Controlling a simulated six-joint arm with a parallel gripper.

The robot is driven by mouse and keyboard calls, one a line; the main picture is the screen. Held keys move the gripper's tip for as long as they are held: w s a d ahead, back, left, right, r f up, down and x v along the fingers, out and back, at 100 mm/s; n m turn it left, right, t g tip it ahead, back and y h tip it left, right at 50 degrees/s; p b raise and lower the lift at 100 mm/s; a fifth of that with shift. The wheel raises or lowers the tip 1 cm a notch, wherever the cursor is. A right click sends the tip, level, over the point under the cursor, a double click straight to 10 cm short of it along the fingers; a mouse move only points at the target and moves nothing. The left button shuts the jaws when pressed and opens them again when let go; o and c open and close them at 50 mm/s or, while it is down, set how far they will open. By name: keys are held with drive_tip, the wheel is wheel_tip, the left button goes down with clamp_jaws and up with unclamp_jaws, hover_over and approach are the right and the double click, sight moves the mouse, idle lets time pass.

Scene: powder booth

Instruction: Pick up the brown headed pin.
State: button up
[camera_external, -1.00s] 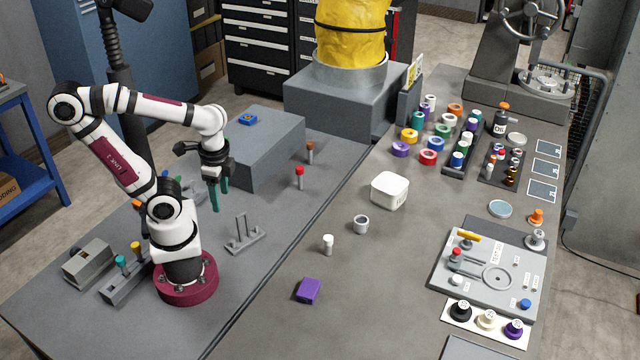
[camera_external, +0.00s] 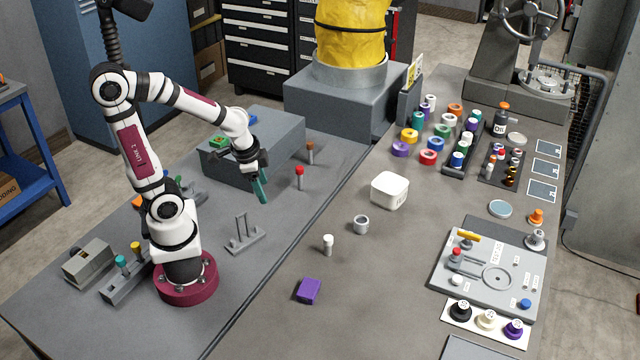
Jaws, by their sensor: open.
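The brown headed pin (camera_external: 310,152) stands upright on the grey table, close to the right side of the grey block (camera_external: 285,152). A red headed pin (camera_external: 299,177) stands upright nearer to the camera. My gripper (camera_external: 262,192) has teal fingers pointing down, to the left of the red headed pin and lower left of the brown headed pin. It is open, with nothing seen between the fingers. It is apart from both pins.
A grey stand with upright prongs (camera_external: 243,238) is below my gripper. A green item (camera_external: 217,141) and a blue item (camera_external: 252,118) lie on the block. A white headed pin (camera_external: 328,244), a grey ring (camera_external: 361,225) and a white box (camera_external: 390,190) stand to the right.

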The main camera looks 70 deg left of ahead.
drive_tip(key=w+a+f+n+t+y, duration=0.1)
drive_tip(key=w+a+f+n+t, duration=0.3)
drive_tip(key=w+a, duration=0.6)
drive_tip(key=n+t+y, duration=0.5)
drive_tip(key=n+t, duration=0.1)
approach(308, 146)
drive_tip(key=x, duration=1.1)
drive_tip(key=shift+w+a+f, duration=0.1)
drive_tip(key=shift+a+f, duration=0.05)
clamp_jaws()
